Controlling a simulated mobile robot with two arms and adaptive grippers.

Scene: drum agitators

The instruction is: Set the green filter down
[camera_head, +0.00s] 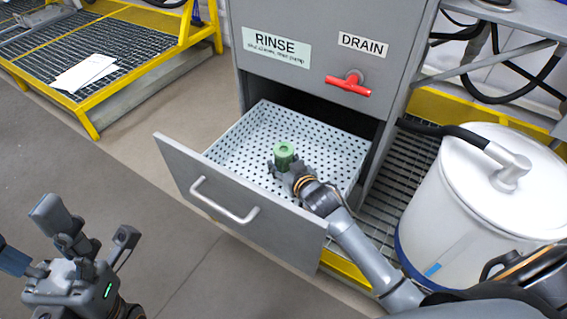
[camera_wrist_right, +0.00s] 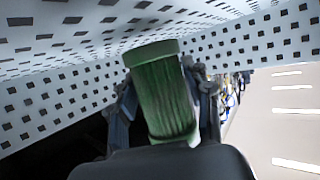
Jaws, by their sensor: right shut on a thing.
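The green filter (camera_head: 284,154) is a short cylinder with a hole in its top. My right gripper (camera_head: 284,168) is shut on it, inside the open drawer, over the perforated tray (camera_head: 240,140). In the right wrist view the filter (camera_wrist_right: 162,92) stands between the two fingers, slightly tilted in the picture, with the perforated surface close behind it. I cannot tell whether its base touches the tray floor. My left gripper (camera_head: 85,240) is at the lower left, over the floor, with its fingers apart and nothing between them.
The grey drawer front (camera_head: 240,205) with its handle stands below a cabinet labelled RINSE and DRAIN. A red valve handle (camera_head: 348,84) sticks out above. A white drum (camera_head: 480,190) stands close to my right arm. A yellow-edged grated platform (camera_head: 95,60) is at the upper left.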

